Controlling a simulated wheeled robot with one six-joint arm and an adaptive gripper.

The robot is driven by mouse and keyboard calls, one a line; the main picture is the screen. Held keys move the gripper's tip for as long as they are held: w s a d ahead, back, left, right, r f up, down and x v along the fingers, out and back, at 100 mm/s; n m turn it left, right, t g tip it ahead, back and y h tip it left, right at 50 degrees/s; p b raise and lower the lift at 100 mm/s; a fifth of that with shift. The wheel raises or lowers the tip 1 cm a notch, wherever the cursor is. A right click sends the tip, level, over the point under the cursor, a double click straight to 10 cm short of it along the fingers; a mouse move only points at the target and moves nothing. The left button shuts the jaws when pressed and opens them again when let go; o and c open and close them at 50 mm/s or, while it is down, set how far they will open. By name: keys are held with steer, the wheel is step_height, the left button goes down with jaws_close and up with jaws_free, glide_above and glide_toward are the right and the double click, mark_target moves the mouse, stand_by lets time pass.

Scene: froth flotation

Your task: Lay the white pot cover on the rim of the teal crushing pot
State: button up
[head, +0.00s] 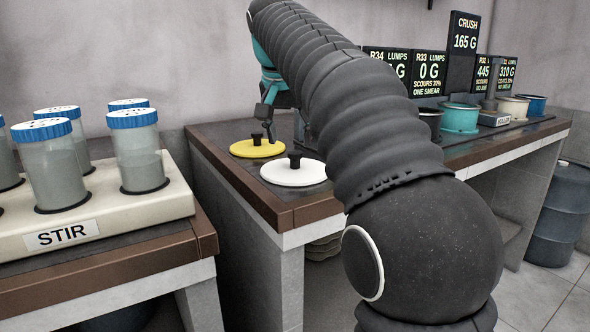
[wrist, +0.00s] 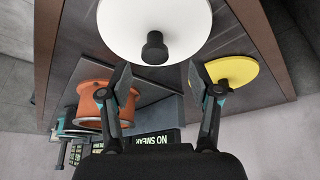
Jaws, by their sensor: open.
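The white pot cover (head: 285,177) lies flat on the near corner of the dark bench, its black knob up. It also shows at the top of the wrist view (wrist: 130,22), its knob just beyond and between my fingertips. My gripper (wrist: 160,72) is open and empty. In the head view my gripper (head: 268,118) hangs over the bench beside the yellow cover, partly hidden by my arm. The teal crushing pot (head: 460,120) stands farther along the bench, right of my arm. Its rim looks uncovered.
A yellow cover (head: 246,150) with a black knob lies beside the white one; it also shows in the wrist view (wrist: 238,72). An orange pot (wrist: 92,98) stands near my left finger. Display signs (head: 464,40) line the back. A STIR rack (head: 120,222) holds several blue-capped jars.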

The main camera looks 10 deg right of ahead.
mark_target(295, 151)
steer(key=shift+d+x, duration=0.15)
steer(key=shift+x, duration=1.15)
steer(key=shift+d+x, duration=0.15)
steer(key=shift+x, duration=1.1)
steer(key=shift+s, duration=0.1)
jaws_close()
